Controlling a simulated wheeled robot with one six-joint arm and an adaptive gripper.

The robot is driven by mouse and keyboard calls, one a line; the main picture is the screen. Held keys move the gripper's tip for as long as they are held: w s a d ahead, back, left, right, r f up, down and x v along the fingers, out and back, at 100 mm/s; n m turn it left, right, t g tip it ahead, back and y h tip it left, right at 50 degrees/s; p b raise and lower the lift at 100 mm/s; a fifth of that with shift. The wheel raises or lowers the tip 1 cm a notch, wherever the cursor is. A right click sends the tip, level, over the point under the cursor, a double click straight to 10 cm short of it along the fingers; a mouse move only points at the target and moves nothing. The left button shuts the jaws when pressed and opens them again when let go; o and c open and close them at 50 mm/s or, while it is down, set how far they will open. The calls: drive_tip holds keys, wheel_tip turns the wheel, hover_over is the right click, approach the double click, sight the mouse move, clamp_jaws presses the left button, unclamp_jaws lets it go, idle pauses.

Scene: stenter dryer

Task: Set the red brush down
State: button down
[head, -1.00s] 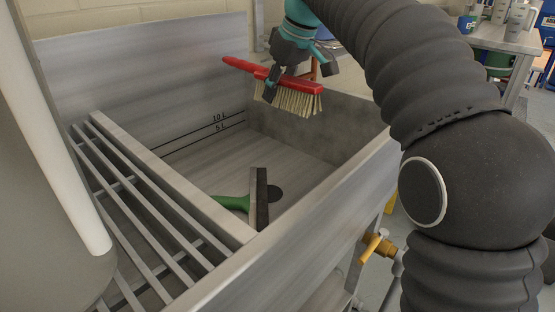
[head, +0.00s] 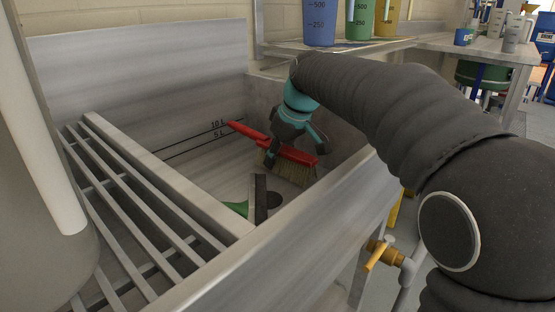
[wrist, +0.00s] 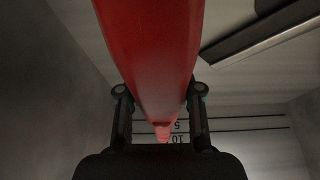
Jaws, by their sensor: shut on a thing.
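The red brush (head: 296,155) has a red handle pointing up-left and pale bristles pointing down. In the head view it is low inside the grey sink basin (head: 200,155), near the back right corner. Whether the bristles touch the floor I cannot tell. My gripper (head: 268,160) is shut on the brush from above. In the wrist view the red brush (wrist: 150,50) runs between the two fingers of my gripper (wrist: 160,115), its handle reaching toward the level marks.
A slatted rack (head: 150,210) is at the left. The front wall (head: 300,235) is high. Measuring jugs (head: 320,22) stand on a bench behind.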

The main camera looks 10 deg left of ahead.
drive_tip(key=shift+f, duration=0.55)
drive_tip(key=shift+s+f+b, duration=0.1)
drive_tip(key=shift+f+b, duration=0.2)
drive_tip(key=shift+b, duration=0.05)
drive_tip(key=c, duration=0.8)
unclamp_jaws()
drive_tip(key=shift+f, duration=0.1)
drive_tip(key=shift+o, duration=0.2)
drive_tip(key=shift+r+p, duration=0.3)
drive_tip(key=shift+r, duration=0.2)
drive_tip(key=p+v, duration=0.2)
drive_tip(key=v, duration=1)
drive_tip(key=shift+r, duration=0.3)
